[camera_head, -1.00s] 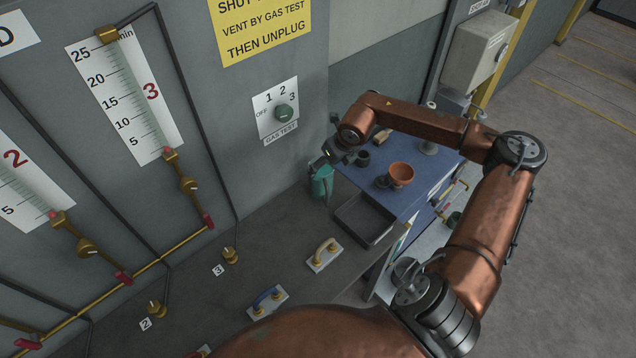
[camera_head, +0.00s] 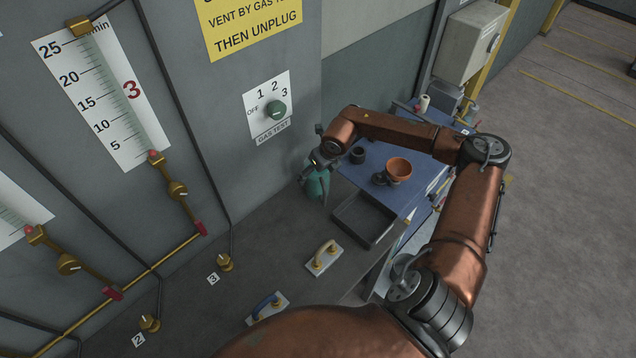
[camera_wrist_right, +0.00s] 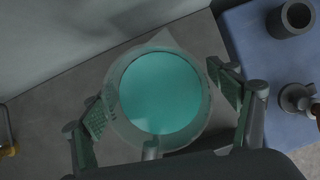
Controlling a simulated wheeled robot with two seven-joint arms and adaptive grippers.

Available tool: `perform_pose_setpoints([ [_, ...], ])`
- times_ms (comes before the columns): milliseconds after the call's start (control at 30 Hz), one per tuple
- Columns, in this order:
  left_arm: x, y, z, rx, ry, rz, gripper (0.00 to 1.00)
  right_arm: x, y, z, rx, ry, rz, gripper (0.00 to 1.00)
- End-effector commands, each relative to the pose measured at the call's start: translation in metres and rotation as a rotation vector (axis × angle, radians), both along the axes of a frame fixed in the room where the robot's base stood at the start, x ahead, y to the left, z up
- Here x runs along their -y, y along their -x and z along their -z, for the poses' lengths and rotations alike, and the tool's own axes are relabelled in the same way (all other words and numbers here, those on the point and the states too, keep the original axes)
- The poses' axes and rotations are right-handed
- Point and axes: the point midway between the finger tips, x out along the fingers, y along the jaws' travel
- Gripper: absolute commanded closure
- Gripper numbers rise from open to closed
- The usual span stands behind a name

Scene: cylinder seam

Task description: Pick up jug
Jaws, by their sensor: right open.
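The jug (camera_head: 319,187) is teal and stands upright on the grey bench near the wall, partly covered by my gripper in the head view. In the right wrist view I look down into the jug (camera_wrist_right: 160,92), a round rim with teal inside. My right gripper (camera_head: 313,170) is at the jug, over its upper part. In the right wrist view its two fingers (camera_wrist_right: 168,115) are spread apart, one on each side of the jug. The gaps between the pads and the jug look small; I cannot tell whether they touch. My left gripper is not in view.
A grey tray (camera_head: 366,221) lies right of the jug. The blue tabletop (camera_head: 420,160) behind holds a terracotta bowl (camera_head: 398,168) and a dark cup (camera_head: 357,155). A plate with a tan handle (camera_head: 324,257) lies in front. The wall with the gas test dial (camera_head: 275,109) rises behind.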

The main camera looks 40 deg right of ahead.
Motion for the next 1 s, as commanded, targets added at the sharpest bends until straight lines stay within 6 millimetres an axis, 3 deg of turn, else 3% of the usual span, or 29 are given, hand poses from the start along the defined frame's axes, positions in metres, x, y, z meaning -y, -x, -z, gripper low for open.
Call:
perform_pose_setpoints([
  [333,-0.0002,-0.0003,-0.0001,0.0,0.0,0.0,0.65,-0.0011,-0.0043,0.0089,0.0,0.001,-0.003,0.18],
  [1000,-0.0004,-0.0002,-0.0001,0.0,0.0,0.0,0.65,-0.0013,-0.0044,0.0086,0.0,0.001,-0.003,0.64],
])
